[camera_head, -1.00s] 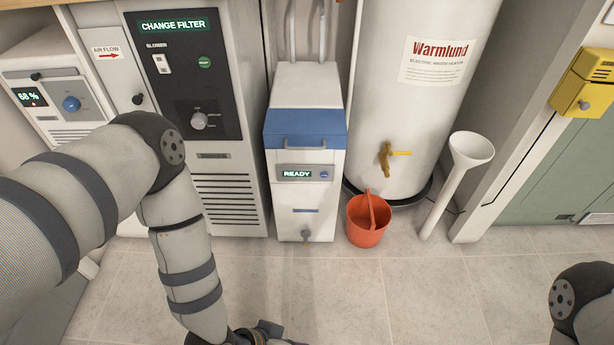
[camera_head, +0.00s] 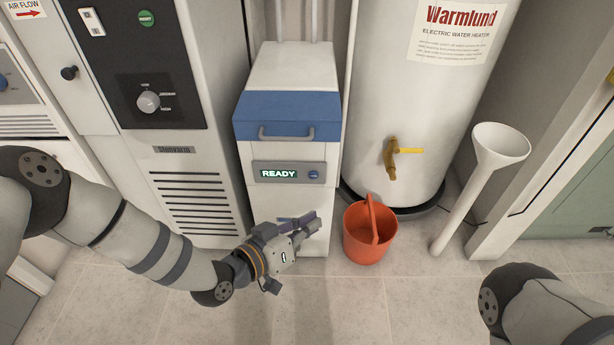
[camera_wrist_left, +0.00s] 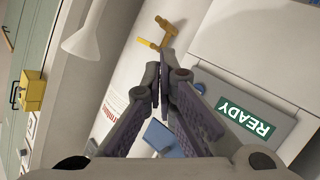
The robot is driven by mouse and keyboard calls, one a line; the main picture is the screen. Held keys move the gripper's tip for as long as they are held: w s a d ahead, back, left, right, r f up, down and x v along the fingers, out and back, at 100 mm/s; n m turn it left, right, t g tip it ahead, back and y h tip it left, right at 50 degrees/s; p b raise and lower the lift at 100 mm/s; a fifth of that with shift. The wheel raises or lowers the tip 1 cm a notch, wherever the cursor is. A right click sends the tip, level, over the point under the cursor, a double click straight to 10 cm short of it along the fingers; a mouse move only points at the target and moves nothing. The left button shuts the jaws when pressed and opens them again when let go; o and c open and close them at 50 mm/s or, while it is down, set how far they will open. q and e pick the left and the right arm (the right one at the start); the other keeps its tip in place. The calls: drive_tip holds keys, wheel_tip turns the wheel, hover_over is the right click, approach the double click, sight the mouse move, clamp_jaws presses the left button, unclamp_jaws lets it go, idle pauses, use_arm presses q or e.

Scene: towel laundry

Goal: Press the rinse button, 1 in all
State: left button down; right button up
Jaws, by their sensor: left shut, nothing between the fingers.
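A small white machine (camera_head: 290,215) with a blue band (camera_head: 287,116) and a grey handle stands at the middle. Its grey panel has a lit green "READY" display (camera_head: 279,174) and a small blue round button (camera_head: 314,174) to the right of it. I cannot read a rinse label. The button also shows in the left wrist view (camera_wrist_left: 199,88), right of the fingers and partly hidden. My left gripper (camera_head: 308,222) is shut and empty in front of the machine, below the button in the head view and apart from it. My right gripper is out of view; only part of that arm shows.
An orange bucket (camera_head: 368,232) stands on the floor right of the machine. Behind it is a white water heater (camera_head: 440,110) with a yellow-handled tap (camera_head: 392,157). A white funnel tube (camera_head: 470,190) leans farther right. A tall cabinet (camera_head: 195,195) stands left. Front floor is open.

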sight(313, 175)
use_arm(q)
drive_tip(key=w+b, duration=0.5)
drive_tip(key=w, duration=0.3)
drive_tip(key=shift+w, duration=0.3)
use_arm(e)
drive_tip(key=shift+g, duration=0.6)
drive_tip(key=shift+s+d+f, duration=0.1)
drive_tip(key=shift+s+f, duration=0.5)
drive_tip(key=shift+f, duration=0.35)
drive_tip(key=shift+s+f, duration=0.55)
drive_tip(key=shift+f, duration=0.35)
use_arm(q)
drive_tip(key=shift+w+b, duration=0.45)
drive_tip(key=shift+b, duration=0.05)
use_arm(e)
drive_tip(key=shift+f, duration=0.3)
